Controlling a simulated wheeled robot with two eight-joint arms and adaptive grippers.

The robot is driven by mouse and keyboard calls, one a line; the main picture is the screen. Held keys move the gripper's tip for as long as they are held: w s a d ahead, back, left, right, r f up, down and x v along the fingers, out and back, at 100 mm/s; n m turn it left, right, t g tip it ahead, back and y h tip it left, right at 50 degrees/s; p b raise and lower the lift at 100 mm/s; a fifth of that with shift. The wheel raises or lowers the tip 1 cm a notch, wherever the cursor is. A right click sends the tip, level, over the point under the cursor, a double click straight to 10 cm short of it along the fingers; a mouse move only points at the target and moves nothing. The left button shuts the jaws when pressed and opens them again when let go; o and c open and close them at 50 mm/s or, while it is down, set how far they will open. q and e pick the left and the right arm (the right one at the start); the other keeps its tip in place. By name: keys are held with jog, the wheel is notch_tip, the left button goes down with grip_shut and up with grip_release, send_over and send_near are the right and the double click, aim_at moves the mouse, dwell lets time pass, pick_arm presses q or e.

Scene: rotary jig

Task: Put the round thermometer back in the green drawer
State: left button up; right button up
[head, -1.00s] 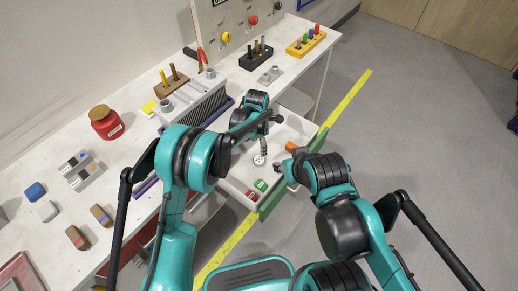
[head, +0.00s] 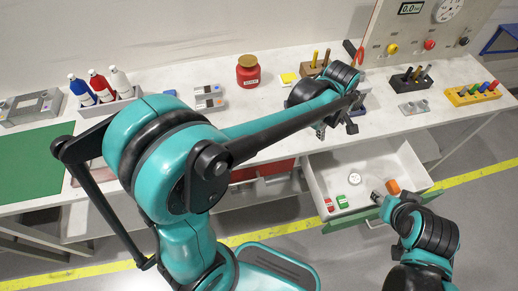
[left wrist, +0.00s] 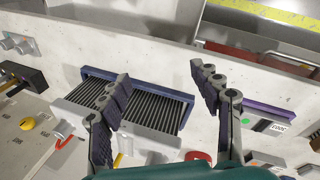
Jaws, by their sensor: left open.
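The round thermometer (head: 354,180) is a small white disc lying on the floor of the open white drawer with the green front (head: 345,222). My left gripper (head: 337,128) is open and empty, above the worktop edge behind the drawer, apart from the thermometer. Its spread fingers show in the left wrist view (left wrist: 160,82), over a dark ribbed rack with a blue frame (left wrist: 178,92). My right gripper (head: 380,195) is at the front right edge of the drawer; its fingers are too small to tell whether they grip it.
In the drawer lie a green item (head: 342,201), a red item (head: 330,205) and an orange block (head: 393,187). A red jar (head: 248,72) and a black peg block (head: 410,80) stand on the worktop. The drawer's middle is mostly clear.

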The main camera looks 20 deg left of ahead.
pick_arm(q)
jog(key=s+a+r+m+t+y, duration=0.1)
jog(key=s+a+m+t, duration=0.3)
jog(key=s+a+m, duration=0.7)
jog(key=s+a+r, duration=0.1)
jog(key=s+a, duration=0.4)
jog(key=s, duration=0.2)
jog(key=shift+s+a+r+m, duration=0.2)
jog(key=shift+s+m, duration=0.1)
jog(key=shift+m, duration=0.1)
pick_arm(e)
jog(key=shift+c, duration=0.3)
